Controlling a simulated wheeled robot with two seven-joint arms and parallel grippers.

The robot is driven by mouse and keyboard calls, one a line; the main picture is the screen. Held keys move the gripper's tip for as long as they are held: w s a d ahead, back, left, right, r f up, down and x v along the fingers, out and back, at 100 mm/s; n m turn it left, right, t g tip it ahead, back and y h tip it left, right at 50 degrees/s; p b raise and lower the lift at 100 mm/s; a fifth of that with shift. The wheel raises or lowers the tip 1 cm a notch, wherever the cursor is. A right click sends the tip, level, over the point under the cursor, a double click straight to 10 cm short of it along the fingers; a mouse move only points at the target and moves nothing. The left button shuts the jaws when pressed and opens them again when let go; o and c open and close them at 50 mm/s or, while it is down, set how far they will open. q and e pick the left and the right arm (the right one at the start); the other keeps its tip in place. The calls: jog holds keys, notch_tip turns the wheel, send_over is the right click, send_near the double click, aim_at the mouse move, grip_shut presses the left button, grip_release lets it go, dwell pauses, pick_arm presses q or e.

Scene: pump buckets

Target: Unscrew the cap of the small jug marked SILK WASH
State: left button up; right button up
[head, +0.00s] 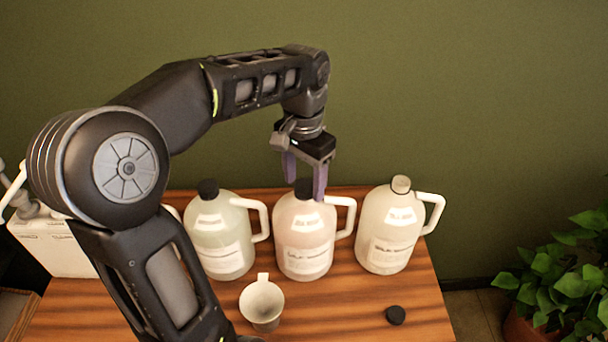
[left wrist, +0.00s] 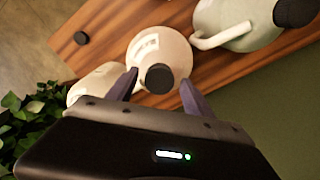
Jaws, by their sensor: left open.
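My left gripper (head: 305,190) points down over this jug. It is open, with one finger on each side of the cap. In the left wrist view, the cap (left wrist: 159,78) lies between the two fingers (left wrist: 160,82), with gaps showing. How far down the fingers reach beside it is hard to tell. My right gripper is not in view.
A pale greenish jug (head: 222,240) with a black cap stands left. A cream jug (head: 390,230) with an uncapped neck stands right. A loose black cap (head: 395,315) and a white cup (head: 262,302) are in front. A white box (head: 65,245) is at left, a plant (head: 565,270) at right.

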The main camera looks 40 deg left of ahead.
pick_arm(q)
jog(key=m+p, duration=0.1)
jog(key=m, duration=0.4)
jog(key=shift+m, duration=0.6)
jog(key=shift+c, duration=0.6)
grip_shut()
